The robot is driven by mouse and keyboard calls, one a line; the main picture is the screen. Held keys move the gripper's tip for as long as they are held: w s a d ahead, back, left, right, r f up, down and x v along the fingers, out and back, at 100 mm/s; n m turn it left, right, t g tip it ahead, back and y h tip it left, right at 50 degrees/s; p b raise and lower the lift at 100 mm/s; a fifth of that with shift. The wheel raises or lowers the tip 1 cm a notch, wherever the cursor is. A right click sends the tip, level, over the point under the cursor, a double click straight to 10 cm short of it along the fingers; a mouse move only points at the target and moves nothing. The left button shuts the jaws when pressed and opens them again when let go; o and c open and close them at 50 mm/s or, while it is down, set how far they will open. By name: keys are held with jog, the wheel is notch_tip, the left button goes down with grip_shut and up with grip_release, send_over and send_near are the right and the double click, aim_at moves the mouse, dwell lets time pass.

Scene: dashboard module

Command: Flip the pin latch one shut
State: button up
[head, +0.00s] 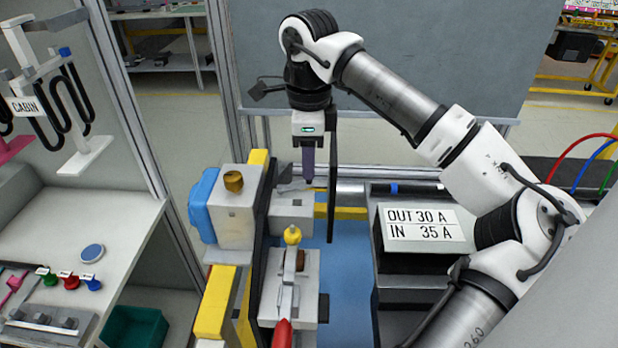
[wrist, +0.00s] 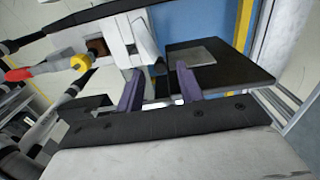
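My gripper (head: 308,180) points down beside a grey block (head: 290,217) with a small metal lever-like part (head: 292,187) on top; I take this part to be the pin latch, but cannot confirm it. In the wrist view my gripper (wrist: 159,92) shows two purple fingers apart, with nothing clearly held between them. A pale metal piece (wrist: 146,42) stands just beyond the fingers, near the left one; contact cannot be told. Whether the latch is open or shut is too small to tell.
A toggle clamp with a yellow knob (head: 292,235) and red handle (head: 283,335) stands in front of the block. A blue and grey unit with a brass knob (head: 233,181) is to the left. A labelled box (head: 420,224) is to the right, past blue surface.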

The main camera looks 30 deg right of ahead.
jog(key=shift+f+b, duration=0.4)
jog(key=shift+f, duration=0.75)
grip_shut()
jog(key=shift+s+f+m+b, duration=0.2)
jog(key=shift+m+b, duration=0.3)
jog(key=shift+b, duration=0.25)
jog(key=shift+s+a+m+b, duration=0.15)
jog(key=shift+s+m+b, duration=0.05)
jog(key=shift+m+b, duration=0.25)
jog(key=shift+s+a+r+m+b, duration=0.3)
jog(key=shift+m+b, duration=0.2)
jog(key=shift+m, duration=0.35)
grip_release()
